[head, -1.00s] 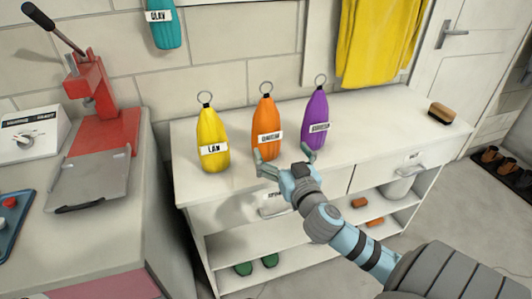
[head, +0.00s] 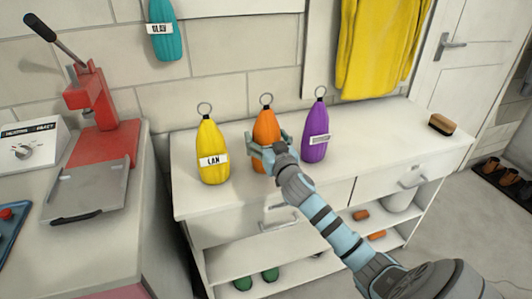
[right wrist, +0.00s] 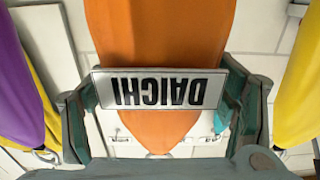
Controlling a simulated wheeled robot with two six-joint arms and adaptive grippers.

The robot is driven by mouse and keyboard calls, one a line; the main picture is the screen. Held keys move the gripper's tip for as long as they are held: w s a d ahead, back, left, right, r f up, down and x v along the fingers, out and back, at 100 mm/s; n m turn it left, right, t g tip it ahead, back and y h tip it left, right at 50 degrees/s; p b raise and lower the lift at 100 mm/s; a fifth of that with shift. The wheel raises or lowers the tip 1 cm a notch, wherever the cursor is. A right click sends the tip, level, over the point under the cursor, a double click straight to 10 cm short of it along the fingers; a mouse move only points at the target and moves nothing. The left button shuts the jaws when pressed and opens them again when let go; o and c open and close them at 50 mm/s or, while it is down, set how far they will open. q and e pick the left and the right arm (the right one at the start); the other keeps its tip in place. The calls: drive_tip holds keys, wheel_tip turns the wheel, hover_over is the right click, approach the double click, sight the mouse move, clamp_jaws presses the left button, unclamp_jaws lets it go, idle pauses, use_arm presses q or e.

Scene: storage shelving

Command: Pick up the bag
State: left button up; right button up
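The orange bag (head: 266,126), with a ring on top and a white label, stands upright on the white cabinet top between the yellow bag (head: 213,142) and the purple bag (head: 315,138). My right gripper (head: 270,150) is at its lower front, one finger on each side. In the right wrist view, which is upside down, the orange bag (right wrist: 160,35) and its "DAICHI" label (right wrist: 160,88) are between the spread fingers (right wrist: 165,115). A firm grip does not show. My left gripper is not in view.
The white cabinet (head: 380,135) has drawers and lower shelves. A brush (head: 442,124) lies at its right end. A red press (head: 100,125) stands on the left counter. A teal bag (head: 164,30) and a yellow cloth (head: 380,45) hang on the wall.

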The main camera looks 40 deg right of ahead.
drive_tip(key=c, duration=1.4)
wheel_tip(320, 180, up, 20)
drive_tip(key=p, duration=0.6)
drive_tip(key=shift+p, duration=0.3)
